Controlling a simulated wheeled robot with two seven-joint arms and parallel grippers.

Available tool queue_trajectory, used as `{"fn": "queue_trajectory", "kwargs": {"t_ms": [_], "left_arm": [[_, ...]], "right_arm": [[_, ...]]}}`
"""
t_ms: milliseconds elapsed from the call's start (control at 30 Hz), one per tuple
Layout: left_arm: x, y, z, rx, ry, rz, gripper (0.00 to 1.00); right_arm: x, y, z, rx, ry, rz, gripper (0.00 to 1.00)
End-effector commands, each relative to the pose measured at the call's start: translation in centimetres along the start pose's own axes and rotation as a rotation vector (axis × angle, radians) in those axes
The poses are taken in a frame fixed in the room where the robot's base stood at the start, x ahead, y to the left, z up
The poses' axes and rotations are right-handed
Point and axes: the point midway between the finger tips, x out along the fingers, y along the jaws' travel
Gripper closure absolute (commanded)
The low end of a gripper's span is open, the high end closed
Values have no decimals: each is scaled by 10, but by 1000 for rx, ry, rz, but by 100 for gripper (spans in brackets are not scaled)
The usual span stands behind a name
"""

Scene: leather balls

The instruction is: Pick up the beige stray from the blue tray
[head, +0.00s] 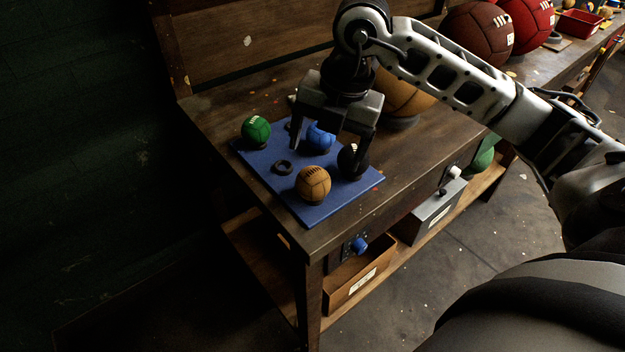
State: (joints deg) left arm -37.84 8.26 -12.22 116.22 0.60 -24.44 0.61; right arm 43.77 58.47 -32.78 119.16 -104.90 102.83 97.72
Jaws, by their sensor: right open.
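The blue tray (322,205) is flat and lies on the near left part of the wooden workbench. The beige ball (313,184) sits near its front edge. A green ball (256,130), a blue ball (321,137) and a black ball (352,161) are also on the tray. My right gripper (328,150) points down over the tray, behind the beige ball, with its fingers spread. The blue ball shows between the fingers; whether they touch it I cannot tell. The right finger is close to the black ball. My left gripper is out of view.
A small dark ring (283,167) lies empty on the tray. A large tan ball (403,98) stands behind my gripper. Big brown (478,35) and red (530,22) balls stand farther back. The bench top right of the tray (425,150) is clear. Boxes sit on the shelf below.

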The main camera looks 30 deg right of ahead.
Motion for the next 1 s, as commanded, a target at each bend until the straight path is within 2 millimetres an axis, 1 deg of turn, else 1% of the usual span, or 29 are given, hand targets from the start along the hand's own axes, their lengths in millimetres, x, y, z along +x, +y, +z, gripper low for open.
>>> {"fn": "queue_trajectory", "kwargs": {"t_ms": [33,133,233,433,567,700,800,1000], "left_arm": [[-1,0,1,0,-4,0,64],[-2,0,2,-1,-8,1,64],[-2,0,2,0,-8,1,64],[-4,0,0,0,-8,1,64],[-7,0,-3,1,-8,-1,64],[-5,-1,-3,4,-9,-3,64],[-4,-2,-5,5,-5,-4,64],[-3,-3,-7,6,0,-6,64]], "right_arm": [[12,0,-1,1,5,-4,18],[29,0,-1,-1,4,-2,18],[40,0,0,-1,3,-1,18],[52,1,0,-2,4,0,18],[72,3,1,-1,7,-1,18],[91,3,2,-3,4,0,18],[97,4,2,-3,4,2,18],[98,4,2,-3,3,2,18]]}}
